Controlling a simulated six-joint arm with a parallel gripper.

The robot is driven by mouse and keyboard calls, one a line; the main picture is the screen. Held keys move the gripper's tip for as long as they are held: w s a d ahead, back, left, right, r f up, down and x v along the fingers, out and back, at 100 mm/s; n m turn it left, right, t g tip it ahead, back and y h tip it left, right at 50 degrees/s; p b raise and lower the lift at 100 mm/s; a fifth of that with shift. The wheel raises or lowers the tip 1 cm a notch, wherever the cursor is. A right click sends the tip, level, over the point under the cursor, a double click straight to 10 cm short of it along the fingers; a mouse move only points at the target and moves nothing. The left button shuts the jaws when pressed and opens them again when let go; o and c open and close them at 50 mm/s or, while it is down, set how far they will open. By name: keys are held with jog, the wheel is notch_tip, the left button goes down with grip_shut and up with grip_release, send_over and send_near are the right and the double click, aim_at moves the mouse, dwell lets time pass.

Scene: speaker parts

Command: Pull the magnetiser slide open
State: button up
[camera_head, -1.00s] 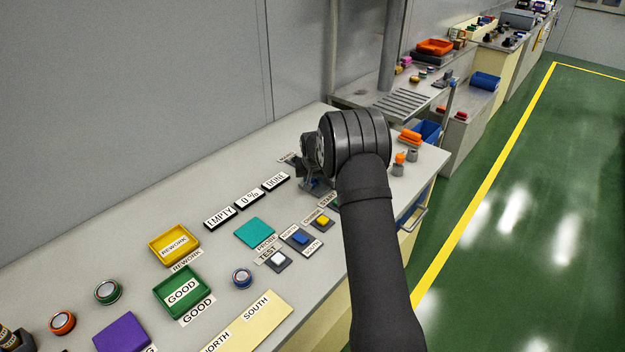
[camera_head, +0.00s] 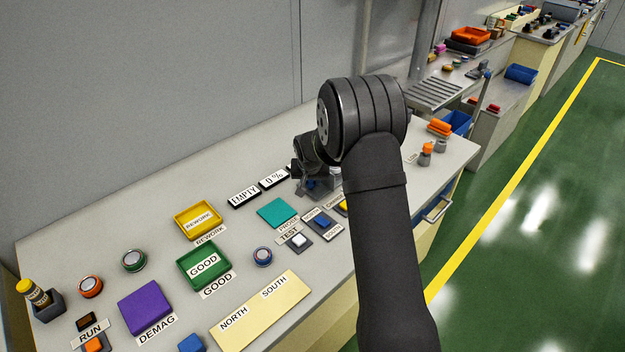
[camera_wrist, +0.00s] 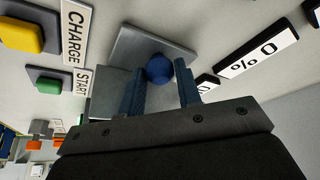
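In the wrist view a round blue knob (camera_wrist: 159,68) stands at the edge of a square grey plate (camera_wrist: 148,45), which I take to be the magnetiser slide. My gripper (camera_wrist: 160,72) has its two dark blue fingers apart, one on each side of the knob. They are close to it, and contact is not clear. In the head view my gripper (camera_head: 314,180) is low over the bench, to the right of the 0 % display (camera_head: 273,179). My wrist and arm hide much of the magnetiser there.
Yellow CHARGE (camera_wrist: 22,34) and green START (camera_wrist: 48,80) buttons lie beside the plate. The 0 % display (camera_wrist: 258,52) stands on the other side. In the head view a teal pad (camera_head: 279,212) and a blue rocker (camera_head: 318,220) are near, with trays further left.

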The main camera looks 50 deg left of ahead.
jog(key=o, duration=0.3)
jog(key=shift+r, duration=0.15)
jog(key=v, duration=1.7)
jog(key=x, duration=1.7)
jog(key=v, duration=1.7)
